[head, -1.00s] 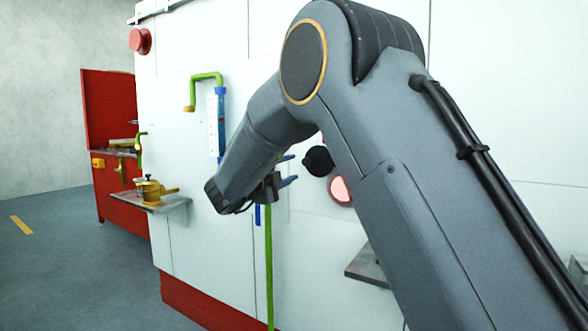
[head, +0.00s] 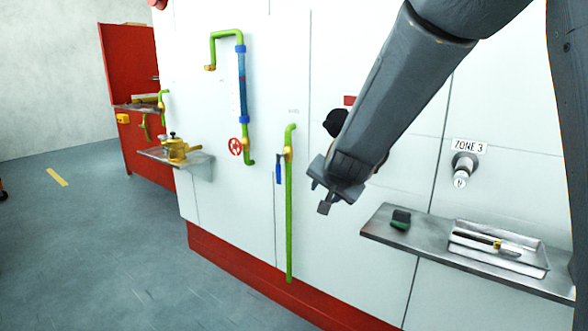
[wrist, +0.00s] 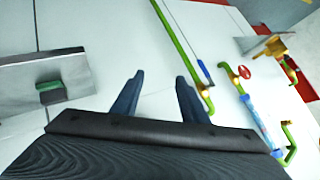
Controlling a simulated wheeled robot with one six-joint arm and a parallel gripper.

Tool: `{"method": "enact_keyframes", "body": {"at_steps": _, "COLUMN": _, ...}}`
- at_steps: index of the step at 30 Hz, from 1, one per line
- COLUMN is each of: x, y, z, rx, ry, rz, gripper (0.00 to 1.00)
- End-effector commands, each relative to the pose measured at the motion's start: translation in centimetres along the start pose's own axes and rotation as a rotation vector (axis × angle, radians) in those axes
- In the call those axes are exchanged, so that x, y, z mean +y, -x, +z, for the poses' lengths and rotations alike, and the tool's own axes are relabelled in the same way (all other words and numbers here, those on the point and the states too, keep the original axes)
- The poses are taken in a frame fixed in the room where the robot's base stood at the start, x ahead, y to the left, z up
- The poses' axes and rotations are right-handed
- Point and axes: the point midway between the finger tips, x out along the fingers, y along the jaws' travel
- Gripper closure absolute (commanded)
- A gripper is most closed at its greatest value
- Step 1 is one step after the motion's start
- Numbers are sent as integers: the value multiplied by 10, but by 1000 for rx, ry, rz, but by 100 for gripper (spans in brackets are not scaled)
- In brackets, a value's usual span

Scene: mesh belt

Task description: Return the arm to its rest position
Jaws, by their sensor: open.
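My gripper (head: 322,198) hangs in front of the white wall panel in the head view, with my grey arm reaching down to it from the upper right. In the wrist view my gripper (wrist: 160,86) shows two dark blue fingers spread apart with nothing between them. The gripper is open and touches nothing that I can see. It is right of the green vertical pipe with a blue-handled valve (head: 288,210) and left of the steel shelf.
The steel shelf (head: 385,228) at right bears a green-and-black block (head: 401,219) and a metal tray (head: 530,262) with a yellow-banded tool. A ZONE 3 knob (head: 464,165) is above it. A small shelf (head: 200,157) at left holds a brass device (head: 178,149).

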Motion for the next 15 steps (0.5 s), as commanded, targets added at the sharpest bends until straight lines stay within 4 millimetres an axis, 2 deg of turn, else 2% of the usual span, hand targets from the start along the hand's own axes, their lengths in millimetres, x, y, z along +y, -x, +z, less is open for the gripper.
{"method": "enact_keyframes", "body": {"at_steps": 1, "x": 25, "y": 19, "z": 18, "rx": -83, "ry": 63, "rz": 38, "gripper": 60}}
{"method": "enact_keyframes", "body": {"at_steps": 3, "x": 58, "y": 41, "z": 46, "rx": -201, "ry": 151, "rz": 85, "gripper": 60}}
{"method": "enact_keyframes", "body": {"at_steps": 5, "x": 85, "y": 62, "z": 68, "rx": -298, "ry": 219, "rz": 125, "gripper": 60}}
{"method": "enact_keyframes", "body": {"at_steps": 9, "x": 148, "y": 118, "z": 115, "rx": -513, "ry": 356, "rz": 213, "gripper": 60}}
{"method": "enact_keyframes", "body": {"at_steps": 12, "x": 184, "y": 157, "z": 140, "rx": -645, "ry": 432, "rz": 265, "gripper": 60}}
{"method": "enact_keyframes", "body": {"at_steps": 15, "x": 212, "y": 189, "z": 158, "rx": -747, "ry": 485, "rz": 304, "gripper": 60}}
